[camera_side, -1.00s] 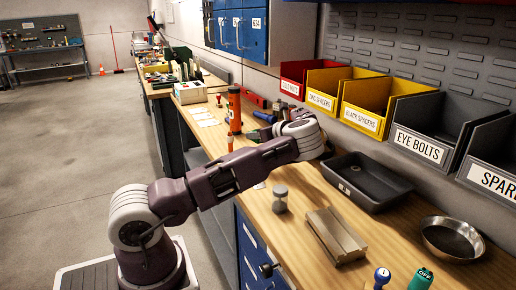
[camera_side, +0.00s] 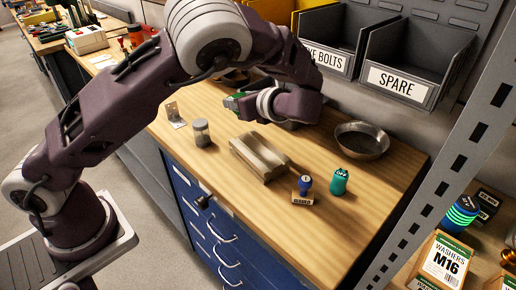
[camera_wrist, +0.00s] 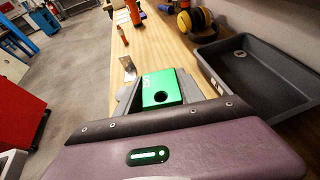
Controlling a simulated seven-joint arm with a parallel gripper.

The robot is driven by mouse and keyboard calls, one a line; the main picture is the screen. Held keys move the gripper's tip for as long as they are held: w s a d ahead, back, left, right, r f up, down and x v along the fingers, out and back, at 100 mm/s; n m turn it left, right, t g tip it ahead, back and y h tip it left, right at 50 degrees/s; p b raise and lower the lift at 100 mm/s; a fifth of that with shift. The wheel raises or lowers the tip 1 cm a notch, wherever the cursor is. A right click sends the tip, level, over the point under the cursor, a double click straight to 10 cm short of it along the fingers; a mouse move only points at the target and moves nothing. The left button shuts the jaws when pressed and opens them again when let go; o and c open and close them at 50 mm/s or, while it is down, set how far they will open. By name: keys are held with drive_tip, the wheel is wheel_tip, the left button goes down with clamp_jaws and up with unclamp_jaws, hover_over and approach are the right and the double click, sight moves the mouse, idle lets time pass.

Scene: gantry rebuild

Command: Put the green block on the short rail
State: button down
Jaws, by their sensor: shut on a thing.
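The green block (camera_wrist: 162,88), with a dark round hole and pale marking, sits between the fingers of my gripper (camera_wrist: 166,92) in the wrist view. The gripper is shut on it. In the side view only a small green part of the block (camera_side: 236,97) shows at my gripper (camera_side: 238,101), above the bench and beyond the rail. A grooved tan-grey piece (camera_side: 259,157), which looks like the short rail, lies on the bench, apart from the gripper. I see nothing on top of it. The rail is not visible in the wrist view.
A dark tray (camera_wrist: 262,78) lies right of the block in the wrist view. A grey-capped jar (camera_side: 201,133) and metal bracket (camera_side: 174,114) stand left of the rail. A blue-handled stamp (camera_side: 304,187), green bottle (camera_side: 339,181) and metal bowl (camera_side: 361,140) are to its right.

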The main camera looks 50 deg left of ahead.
sight(258, 149)
drive_tip(key=s+d+r+m+t, duration=0.2)
drive_tip(key=d+r+t, duration=0.1)
drive_tip(key=d, duration=0.5)
drive_tip(key=shift+m+h, duration=0.3)
wheel_tip(258, 149, down, 10)
drive_tip(key=shift+d, duration=0.1)
drive_tip(key=c, duration=0.7)
unclamp_jaws()
drive_tip(key=shift+f, duration=0.1)
